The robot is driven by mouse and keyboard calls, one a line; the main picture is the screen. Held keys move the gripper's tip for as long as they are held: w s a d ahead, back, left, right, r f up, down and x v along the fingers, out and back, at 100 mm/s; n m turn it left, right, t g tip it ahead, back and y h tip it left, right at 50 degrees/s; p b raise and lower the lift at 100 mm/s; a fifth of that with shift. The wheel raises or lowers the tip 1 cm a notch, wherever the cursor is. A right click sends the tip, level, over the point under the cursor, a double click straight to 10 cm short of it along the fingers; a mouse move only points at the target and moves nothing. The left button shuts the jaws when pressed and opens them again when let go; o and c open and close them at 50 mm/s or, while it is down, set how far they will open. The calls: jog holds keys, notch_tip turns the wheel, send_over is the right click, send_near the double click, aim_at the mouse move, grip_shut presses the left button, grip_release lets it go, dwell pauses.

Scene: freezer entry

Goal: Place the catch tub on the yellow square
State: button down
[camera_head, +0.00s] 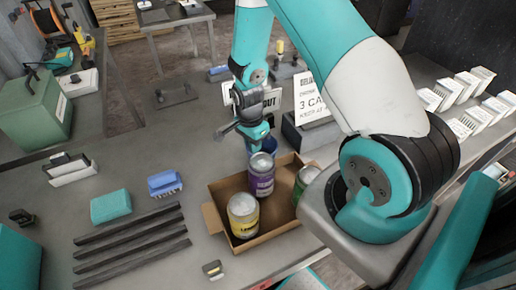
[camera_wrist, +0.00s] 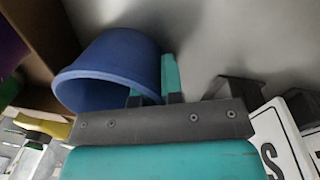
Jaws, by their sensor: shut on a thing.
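The blue catch tub (camera_wrist: 108,62) is in my gripper (camera_wrist: 152,88) in the wrist view. One teal finger is at the inside of its rim and the other is outside, so the jaws are shut on the tub's wall. The tub looks tilted, its open mouth facing the camera. In the head view, the tub (camera_head: 269,147) shows only in part, behind the cardboard box and a purple can, below my gripper (camera_head: 254,140). I cannot tell whether it touches the table. I cannot make out the yellow square in either view.
An open cardboard box (camera_head: 222,205) holds a yellow-labelled can (camera_head: 243,217), a purple can (camera_head: 262,178) and a green can (camera_head: 304,182). Signs (camera_head: 317,97) stand behind my gripper. Dark bars (camera_head: 130,240), a teal block (camera_head: 110,206) and a blue brush (camera_head: 164,184) lie left.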

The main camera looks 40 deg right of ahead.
jog(key=shift+r, duration=0.15)
notch_tip(320, 180, up, 20)
jog(key=b, duration=0.3)
